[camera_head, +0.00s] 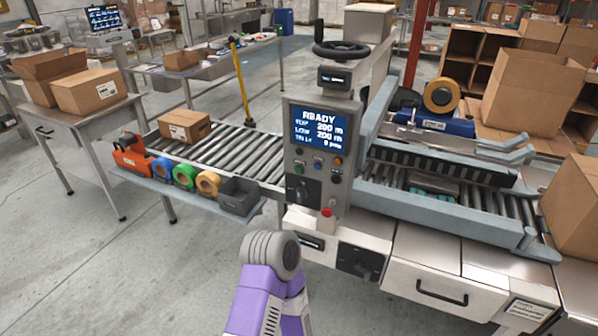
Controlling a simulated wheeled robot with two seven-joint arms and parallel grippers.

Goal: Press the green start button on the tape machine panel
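The tape machine panel (290,135) is a grey upright box near the middle of the view. Its blue screen (319,129) reads READY above lines of numbers. Small coloured buttons (318,163) sit in rows below the screen. One of my arms, purple with a grey joint, rises from the bottom edge in front of the machine. I see neither gripper's fingers.
A roller conveyor (235,148) carrying a carton (184,126) runs left of the panel. A side shelf (165,187) holds tape rolls and a grey bin (239,197). Right are the machine's rails (440,212) and a blue tape head (435,122). Open floor lies lower left.

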